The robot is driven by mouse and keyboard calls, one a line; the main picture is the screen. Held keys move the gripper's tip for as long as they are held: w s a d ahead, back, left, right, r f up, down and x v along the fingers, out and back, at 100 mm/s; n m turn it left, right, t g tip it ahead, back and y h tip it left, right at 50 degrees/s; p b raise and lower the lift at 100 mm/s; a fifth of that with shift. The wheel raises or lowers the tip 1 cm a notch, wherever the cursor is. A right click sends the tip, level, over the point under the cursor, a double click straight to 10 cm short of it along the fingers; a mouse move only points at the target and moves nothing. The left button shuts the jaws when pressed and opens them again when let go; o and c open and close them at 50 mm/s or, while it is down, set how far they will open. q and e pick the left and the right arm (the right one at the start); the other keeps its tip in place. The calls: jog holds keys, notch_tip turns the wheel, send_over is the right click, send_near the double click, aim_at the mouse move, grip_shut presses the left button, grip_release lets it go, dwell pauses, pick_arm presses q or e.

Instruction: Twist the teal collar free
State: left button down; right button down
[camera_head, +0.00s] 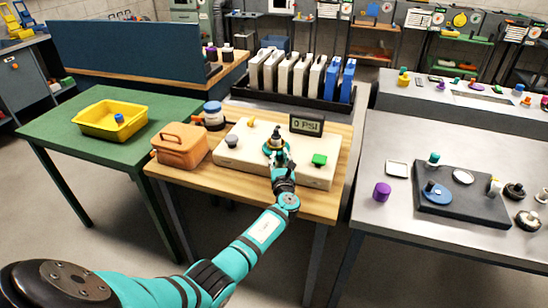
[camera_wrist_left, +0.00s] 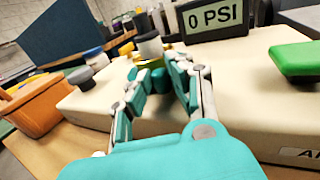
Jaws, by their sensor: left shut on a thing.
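The teal collar (camera_head: 268,148) sits on top of the beige panel box (camera_head: 230,160), around the base of a fitting with a dark top (camera_head: 276,134). My left gripper (camera_head: 279,161) reaches it from the front and is shut on it. In the left wrist view the fingers of my left gripper (camera_wrist_left: 160,72) close on the fitting, whose grey top (camera_wrist_left: 150,46) stands up beyond them. The collar is mostly hidden there by the teal fingers. My right gripper is not in view.
A gauge reading 0 PSI (camera_head: 307,124) stands behind the fitting. A green knob (camera_head: 319,159) is to its right, a grey knob (camera_head: 232,141) to its left. An orange case (camera_head: 181,147) is left of the box. A grey table (camera_head: 405,222) with loose parts lies to the right.

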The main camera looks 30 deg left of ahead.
pick_arm(q)
jog(key=n+g+y+b, duration=0.1)
jog(key=b, duration=0.1)
jog(key=w+d+n+g+y+b, duration=0.1)
jog(key=b, duration=0.1)
jog(key=n+g+y+b, duration=0.1)
jog(key=shift+w+d+f+g+y+b, duration=0.3)
jog(key=shift+w+b, duration=0.1)
jog(key=shift+w+d+r+n+g+y+b, duration=0.1)
jog(key=shift+w+r+n+g+y+b, duration=0.1)
jog(key=shift+n+g+b, duration=0.2)
jog(key=shift+w+d+r+n+g+y+b, duration=0.1)
jog(key=shift+n+g+y+b, duration=0.15)
jog(key=shift+b, duration=0.25)
jog(key=shift+a, duration=0.1)
jog(key=c, duration=1.2)
grip_release()
jog(key=shift+s, duration=0.1)
jog(key=v, duration=1.2)
